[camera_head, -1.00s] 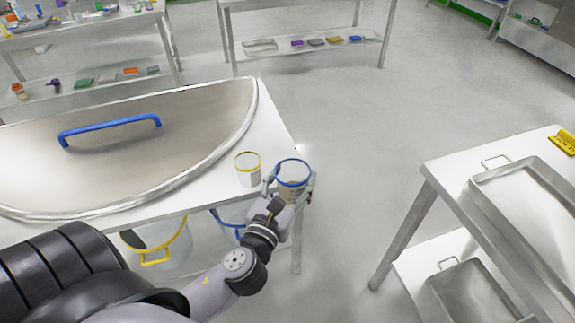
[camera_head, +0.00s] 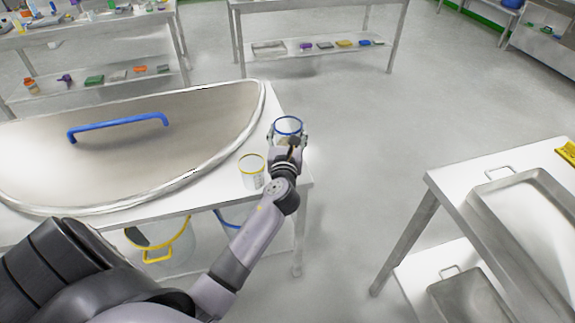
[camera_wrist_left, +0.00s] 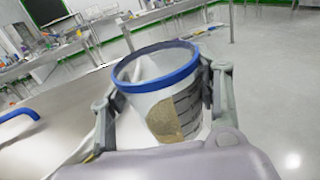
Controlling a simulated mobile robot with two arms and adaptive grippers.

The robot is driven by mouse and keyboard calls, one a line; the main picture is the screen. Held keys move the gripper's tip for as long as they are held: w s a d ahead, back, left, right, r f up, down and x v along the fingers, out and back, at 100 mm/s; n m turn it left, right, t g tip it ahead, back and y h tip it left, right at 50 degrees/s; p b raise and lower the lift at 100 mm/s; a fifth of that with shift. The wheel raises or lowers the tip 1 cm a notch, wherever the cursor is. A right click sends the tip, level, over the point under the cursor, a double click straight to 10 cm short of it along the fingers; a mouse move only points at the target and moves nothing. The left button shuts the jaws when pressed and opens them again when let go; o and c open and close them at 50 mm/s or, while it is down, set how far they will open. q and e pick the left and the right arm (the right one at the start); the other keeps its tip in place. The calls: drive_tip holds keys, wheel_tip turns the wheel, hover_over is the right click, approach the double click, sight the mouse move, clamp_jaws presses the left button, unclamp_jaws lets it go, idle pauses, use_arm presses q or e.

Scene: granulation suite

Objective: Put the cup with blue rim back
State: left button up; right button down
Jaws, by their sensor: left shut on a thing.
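The cup with blue rim (camera_head: 288,125) is clear, with dark markings and a tan patch on its side. My left gripper (camera_head: 288,141) is shut on it, with a finger on each side of the cup. In the left wrist view the cup (camera_wrist_left: 165,95) stands nearly upright between the fingers of the gripper (camera_wrist_left: 165,105). It is over or beside the right edge of the white table (camera_head: 215,187); I cannot tell whether its base touches the top. The cup with yellow rim (camera_head: 252,172) stands on the table, nearer and to the left. My right gripper is not in view.
A yellow-rimmed bucket (camera_head: 158,242) and a blue-rimmed one (camera_head: 236,217) are below. A table with metal trays (camera_head: 520,210) stands at right. Open floor (camera_head: 370,130) lies between.

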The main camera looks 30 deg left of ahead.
use_arm(q)
wheel_tip(320, 180, down, 6)
drive_tip(key=shift+f+b, duration=0.1)
drive_tip(key=shift+b, duration=0.95)
wheel_tip(320, 180, down, 4)
drive_tip(key=shift+r+b, duration=0.2)
drive_tip(key=shift+b, duration=0.85)
drive_tip(key=shift+f, duration=0.3)
drive_tip(key=shift+f, duration=0.2)
drive_tip(key=o, duration=0.8)
drive_tip(key=shift+c, duration=0.2)
